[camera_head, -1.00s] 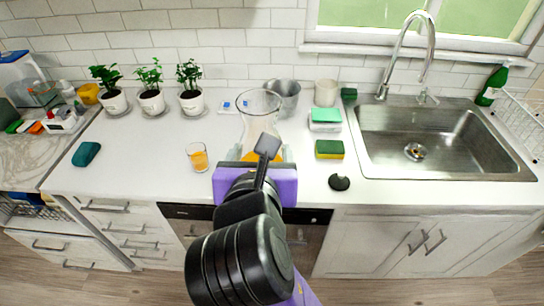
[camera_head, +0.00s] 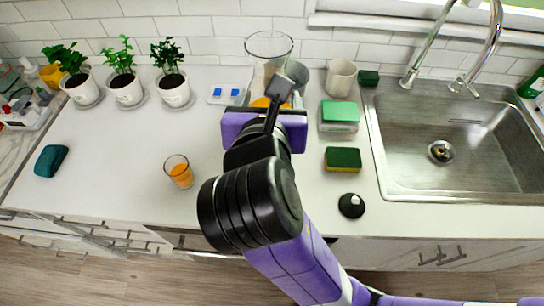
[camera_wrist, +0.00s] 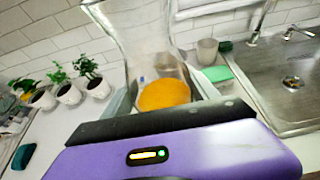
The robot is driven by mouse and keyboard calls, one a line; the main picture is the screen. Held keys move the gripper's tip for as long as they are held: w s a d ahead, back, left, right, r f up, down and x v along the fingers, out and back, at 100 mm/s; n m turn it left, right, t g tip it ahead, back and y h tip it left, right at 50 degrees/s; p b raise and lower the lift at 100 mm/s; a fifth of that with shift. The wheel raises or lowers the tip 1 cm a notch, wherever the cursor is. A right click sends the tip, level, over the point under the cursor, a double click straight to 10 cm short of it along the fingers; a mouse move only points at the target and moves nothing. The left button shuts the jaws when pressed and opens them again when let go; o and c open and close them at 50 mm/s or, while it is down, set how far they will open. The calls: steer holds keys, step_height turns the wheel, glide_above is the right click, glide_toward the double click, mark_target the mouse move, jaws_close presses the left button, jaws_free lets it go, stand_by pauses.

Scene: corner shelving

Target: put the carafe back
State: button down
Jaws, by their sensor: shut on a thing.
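The clear glass carafe (camera_head: 268,52) with orange juice in its bottom is at the back of the counter, in front of the tiled wall. It also shows upright or nearly so in the wrist view (camera_wrist: 146,42), with the juice low in it. My gripper (camera_head: 264,104) is shut on the carafe near its lower part. My arm hides the carafe's base, so I cannot tell whether it touches the counter. A small glass of orange juice (camera_head: 179,171) stands on the counter to the left of my gripper.
Several potted plants (camera_head: 125,88) stand at the back left, by a white tray with blue pieces (camera_head: 226,94). A metal cup (camera_head: 301,77), white cup (camera_head: 341,78), green-topped box (camera_head: 339,116), sponge (camera_head: 343,159) and black disc (camera_head: 351,205) are right. The sink (camera_head: 455,145) lies beyond.

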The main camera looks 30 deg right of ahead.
steer(key=shift+w+d, duration=0.2)
steer(key=shift+w, duration=0.05)
step_height(320, 180, down, 20)
steer(key=shift+w+r+b, duration=0.1)
steer(key=shift+b, duration=1)
steer(key=shift+c, duration=1.1)
jaws_free()
steer(key=shift+f, duration=0.25)
steer(key=shift+r, duration=0.1)
steer(key=shift+a+r, duration=0.1)
steer(key=shift+r, duration=0.05)
steer(key=v, duration=1.1)
steer(key=shift+s, duration=0.4)
steer(key=shift+a, duration=0.15)
